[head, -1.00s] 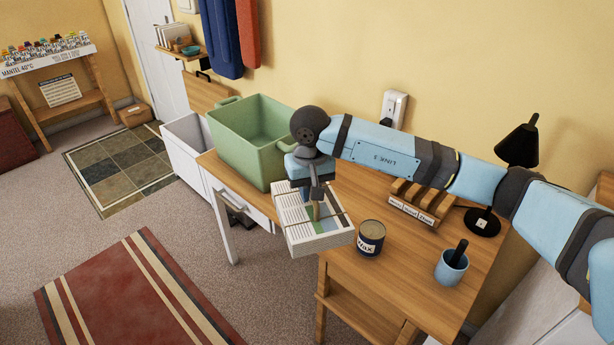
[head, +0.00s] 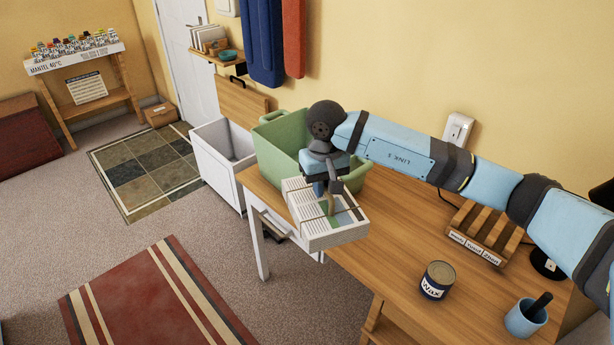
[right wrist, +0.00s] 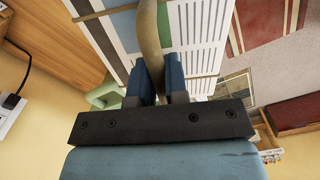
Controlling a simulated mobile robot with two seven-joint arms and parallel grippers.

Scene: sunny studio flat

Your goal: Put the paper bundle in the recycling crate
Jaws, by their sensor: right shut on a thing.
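The paper bundle (head: 317,228) is a flat stack of white printed sheets tied with string, with a brown band on top. My right gripper (head: 330,190) is shut on this band and holds the bundle over the front edge of the desk, in front of the green crate (head: 277,140). The wrist view shows the gripper fingers (right wrist: 159,80) closed on the band, with the bundle (right wrist: 200,35) beyond them. The green crate stands on the left end of the desk, partly hidden behind my right wrist. Its inside is mostly hidden. My left gripper is out of view.
The wooden desk (head: 390,250) carries a wax tin (head: 437,280), a blue cup (head: 525,317) and a slotted wooden rack (head: 485,232). A white bin (head: 222,165) stands on the floor left of the desk. The desk top between bundle and tin is clear.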

